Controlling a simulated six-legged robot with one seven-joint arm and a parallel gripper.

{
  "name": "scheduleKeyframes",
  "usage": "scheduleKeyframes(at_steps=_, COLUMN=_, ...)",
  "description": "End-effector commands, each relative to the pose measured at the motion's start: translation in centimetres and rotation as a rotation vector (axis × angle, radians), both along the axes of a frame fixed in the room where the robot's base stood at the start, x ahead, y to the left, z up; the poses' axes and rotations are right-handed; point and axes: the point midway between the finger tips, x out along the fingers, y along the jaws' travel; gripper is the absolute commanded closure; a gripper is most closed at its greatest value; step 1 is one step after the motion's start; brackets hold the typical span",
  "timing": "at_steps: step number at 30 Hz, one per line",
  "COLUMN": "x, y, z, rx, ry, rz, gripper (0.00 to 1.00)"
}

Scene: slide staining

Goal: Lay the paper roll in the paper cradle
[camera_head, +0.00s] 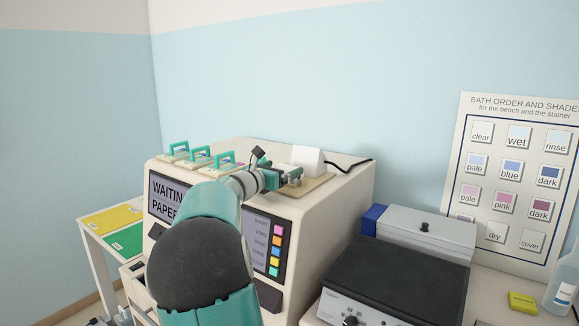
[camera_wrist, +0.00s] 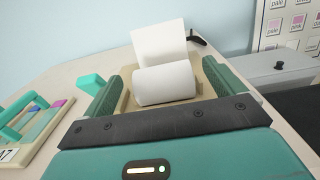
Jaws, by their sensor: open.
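A white paper roll (camera_wrist: 166,84) lies on its side in the wrist view, on a tan tray-like piece (camera_wrist: 213,82) that looks like the paper cradle. A white flap or block (camera_wrist: 160,42) rises behind the roll; I cannot tell whether it is loose paper. My gripper (camera_wrist: 166,76) is open, with one green finger on each side of the roll and narrow gaps between. In the head view my gripper (camera_head: 284,178) is low over the machine top by the tan piece (camera_head: 308,185), and the roll is mostly hidden. Whether the roll is fully seated is unclear.
The cream machine (camera_head: 335,205) has a screen (camera_head: 167,198) reading "WAITING" and "PAPER". Several teal-handled slide holders (camera_head: 198,157) stand left of my gripper. A black cable (camera_head: 350,164) lies behind. A dark-topped device (camera_head: 400,275) and a grey box (camera_head: 428,228) stand to the right.

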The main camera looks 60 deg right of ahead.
Motion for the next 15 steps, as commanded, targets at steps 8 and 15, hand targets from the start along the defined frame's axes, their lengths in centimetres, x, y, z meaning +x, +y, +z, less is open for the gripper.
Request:
scheduleKeyframes(at_steps=8, x=0.9, y=4.9, z=0.0, rx=0.000, ry=0.000, rz=0.002, gripper=0.06)
scheduleKeyframes(at_steps=15, x=0.9, y=5.7, z=0.0, rx=0.000, ry=0.001, rz=0.000, gripper=0.06)
